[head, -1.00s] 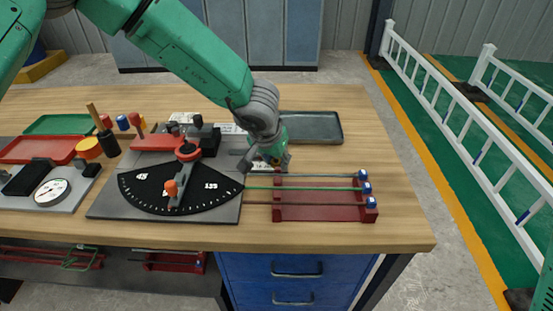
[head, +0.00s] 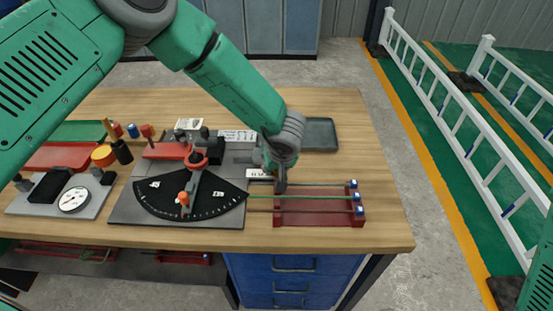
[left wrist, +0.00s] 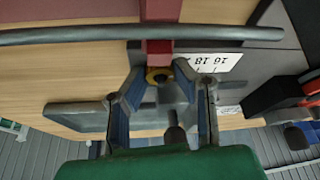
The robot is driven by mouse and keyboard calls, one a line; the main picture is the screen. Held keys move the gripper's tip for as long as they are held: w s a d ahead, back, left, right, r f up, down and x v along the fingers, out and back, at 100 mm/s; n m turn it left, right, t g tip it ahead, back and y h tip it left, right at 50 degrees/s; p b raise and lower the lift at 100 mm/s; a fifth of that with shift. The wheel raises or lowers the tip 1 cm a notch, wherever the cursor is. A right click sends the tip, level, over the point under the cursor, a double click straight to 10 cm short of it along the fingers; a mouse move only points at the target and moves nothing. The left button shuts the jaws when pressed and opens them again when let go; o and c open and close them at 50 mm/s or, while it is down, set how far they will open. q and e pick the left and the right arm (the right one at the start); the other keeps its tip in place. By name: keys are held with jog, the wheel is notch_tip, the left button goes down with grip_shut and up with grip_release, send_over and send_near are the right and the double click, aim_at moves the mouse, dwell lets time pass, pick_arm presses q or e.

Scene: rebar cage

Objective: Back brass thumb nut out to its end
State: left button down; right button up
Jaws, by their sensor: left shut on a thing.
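The brass thumb nut (left wrist: 158,75) shows as a small yellow ring with a dark centre in the left wrist view, at the end of a dark red block (left wrist: 160,25). My left gripper (left wrist: 159,72) has its two fingers on either side of the nut and is shut on it. In the head view my left gripper (head: 280,188) points down at the left end of the red rack (head: 320,218), and hides the nut. How far out the nut sits on its thread cannot be told. My right gripper is not in view.
A grey tray (head: 320,134) lies behind. The bench top (head: 375,170) is bare to the right.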

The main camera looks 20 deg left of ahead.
pick_arm(q)
jog(key=n+g+y+p, duration=0.1)
jog(key=n, duration=0.2)
jog(key=shift+d+n, duration=0.15)
jog(key=shift+n, duration=0.15)
jog(key=shift+w+n+g+y, duration=0.1)
jog(key=shift+n+g+y, duration=0.3)
jog(key=shift+n, duration=1)
jog(key=c, duration=1.6)
grip_release()
jog(key=shift+d, duration=0.1)
jog(key=v, duration=1.1)
jog(key=shift+d+r, duration=0.3)
jog(key=shift+r, duration=0.05)
